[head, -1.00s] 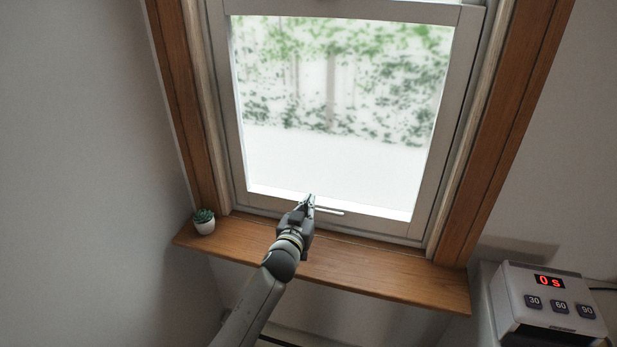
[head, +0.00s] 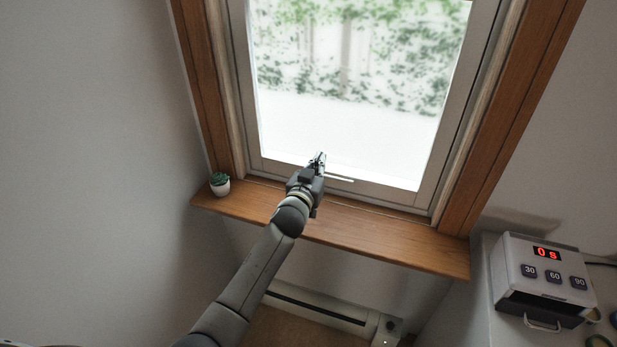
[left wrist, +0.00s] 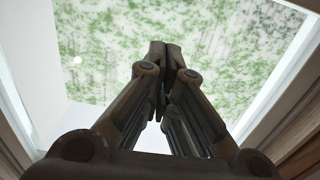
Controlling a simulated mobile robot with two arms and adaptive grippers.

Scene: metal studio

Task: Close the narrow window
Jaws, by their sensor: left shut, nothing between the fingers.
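The narrow window has a pale sash frame (head: 450,120) around bright glass (head: 345,125), inside a brown wooden surround. Its lower rail (head: 390,200) sits low, close above the wooden sill; I cannot tell if any gap is left. A thin light handle bar (head: 340,178) lies along this rail. My left gripper (head: 319,158) is in front of the lower rail, just left of the visible bar, fingertips over the bottom of the glass. Its fingers (left wrist: 165,48) are shut and empty in the left wrist view, against the glass background. Contact with the sash cannot be told. My right gripper is not in view.
A small potted plant (head: 220,184) stands at the left end of the wooden sill (head: 390,245). A grey device (head: 545,280) with a red display and buttons is at the right. A pale heater (head: 320,308) runs low below the sill.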

